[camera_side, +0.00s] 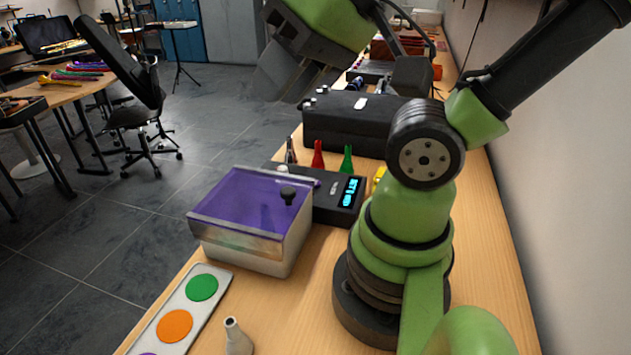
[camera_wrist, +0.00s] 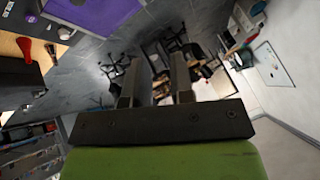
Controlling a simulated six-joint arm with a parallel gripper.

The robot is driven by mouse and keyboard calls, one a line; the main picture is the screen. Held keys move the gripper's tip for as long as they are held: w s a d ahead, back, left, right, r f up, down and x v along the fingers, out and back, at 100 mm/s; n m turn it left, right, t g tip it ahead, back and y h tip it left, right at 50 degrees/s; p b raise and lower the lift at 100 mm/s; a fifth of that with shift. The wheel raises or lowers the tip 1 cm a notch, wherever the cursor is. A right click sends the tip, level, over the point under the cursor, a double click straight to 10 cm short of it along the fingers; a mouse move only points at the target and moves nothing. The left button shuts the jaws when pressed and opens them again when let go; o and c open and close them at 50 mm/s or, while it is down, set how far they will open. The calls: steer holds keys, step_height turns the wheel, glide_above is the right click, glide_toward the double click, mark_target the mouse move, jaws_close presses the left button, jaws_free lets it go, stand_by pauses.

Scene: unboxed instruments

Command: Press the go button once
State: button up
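A pale button panel (camera_side: 213,313) lies at the front left edge of the wooden table in the side view. It carries a green round button (camera_side: 201,287), an orange round button (camera_side: 174,326) and a purple one (camera_side: 148,353) cut off by the frame. No label is readable, so I cannot tell by name which is go. My gripper (camera_side: 285,85) is high above the table, well away from the panel. In the wrist view its two fingers (camera_wrist: 156,82) are apart with nothing between them. The panel is not seen there.
A box with a purple translucent lid (camera_side: 247,200) and black knob stands behind the panel. Behind it are a dark device with a cyan display (camera_side: 349,191), red (camera_side: 317,156) and green (camera_side: 347,160) small bottles, and a black case (camera_side: 350,120). A pale cone-shaped piece (camera_side: 237,338) stands right of the panel.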

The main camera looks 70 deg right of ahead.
jaws_close()
stand_by(1.4)
